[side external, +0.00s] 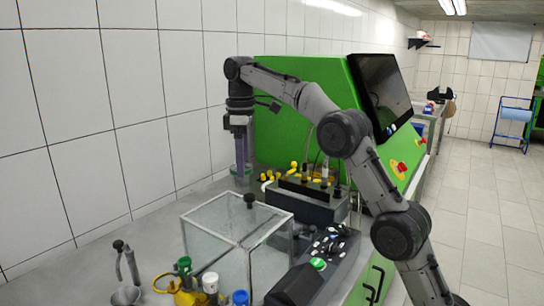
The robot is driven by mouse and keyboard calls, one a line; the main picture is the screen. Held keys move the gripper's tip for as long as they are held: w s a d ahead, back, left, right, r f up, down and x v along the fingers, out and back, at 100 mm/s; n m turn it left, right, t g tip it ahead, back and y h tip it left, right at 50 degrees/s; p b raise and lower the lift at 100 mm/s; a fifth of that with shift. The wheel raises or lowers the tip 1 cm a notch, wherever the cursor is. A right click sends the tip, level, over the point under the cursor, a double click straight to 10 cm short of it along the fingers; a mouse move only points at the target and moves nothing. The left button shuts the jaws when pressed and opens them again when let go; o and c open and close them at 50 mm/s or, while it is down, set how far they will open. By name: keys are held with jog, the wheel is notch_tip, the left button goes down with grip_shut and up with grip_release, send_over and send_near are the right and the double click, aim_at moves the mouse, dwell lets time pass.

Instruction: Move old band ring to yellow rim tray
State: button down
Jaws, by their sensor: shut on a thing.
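My gripper (241,179) points straight down by the white wall, left of the green machine panel. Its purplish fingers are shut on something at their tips. A dull green band (236,168) shows around the fingertips, but it is too small to tell whether this is the old band ring or a vessel behind the fingers. I cannot make out a yellow rim tray for certain.
A clear box (217,235) with a black knob stands in front of my gripper. A dark block with yellow fittings (305,190) is to the right. Grey bench top is bare along the wall.

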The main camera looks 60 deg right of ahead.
jog(key=s+a+n, duration=0.3)
jog(key=a+n, duration=0.1)
jog(key=a, duration=3.1)
jog(key=f, duration=1.8)
jog(key=shift+s+d+f, duration=0.15)
jog(key=shift+d+f, duration=0.05)
jog(key=shift+f, duration=0.1)
jog(key=shift+f, duration=1.35)
grip_release()
notch_tip(320, 180, up, 7)
dwell(0.3)
